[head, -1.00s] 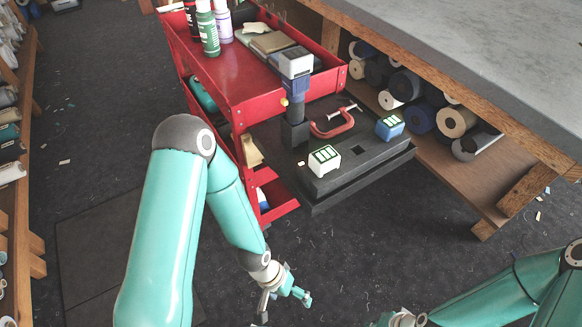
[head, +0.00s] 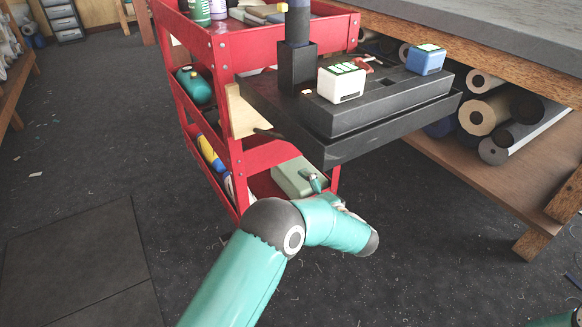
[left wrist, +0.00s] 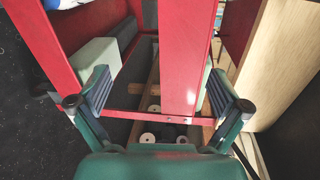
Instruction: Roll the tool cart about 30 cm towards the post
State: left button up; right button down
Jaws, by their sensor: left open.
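The red tool cart (head: 238,140) stands ahead, with bottles and boxes on its top and lower shelves. My left gripper (head: 322,188) is at the cart's near lower part, partly hidden by my own wrist in the head view. In the left wrist view the left gripper (left wrist: 158,80) is open, with a red upright of the cart (left wrist: 180,60) between or just beyond its spread fingers. I cannot tell whether they touch it. My right gripper is out of the frames. I cannot make out the post.
A workbench (head: 480,55) with fabric rolls (head: 478,112) beneath stands at the right. The dark floor (head: 80,160) at the left is mostly clear.

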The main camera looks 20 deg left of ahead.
pick_arm(q)
notch_tip(320, 180, up, 2)
jog(key=w+r+t+y, duration=0.1)
jog(key=w, duration=0.1)
jog(key=p, duration=0.2)
send_near(280, 154)
jog(key=x, duration=0.3)
jog(key=shift+n, duration=0.3)
jog(key=b+x, duration=0.5)
jog(key=x, duration=0.2)
jog(key=shift+a, duration=0.25)
jog(key=shift+w+a+r+b, duration=0.2)
jog(key=shift+w+a+b, duration=0.1)
jog(key=shift+w+a, duration=0.05)
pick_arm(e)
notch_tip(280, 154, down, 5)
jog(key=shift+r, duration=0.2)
pick_arm(q)
jog(key=c, duration=1.5)
jog(key=shift+o, duration=0.2)
jog(key=shift+f, duration=0.2)
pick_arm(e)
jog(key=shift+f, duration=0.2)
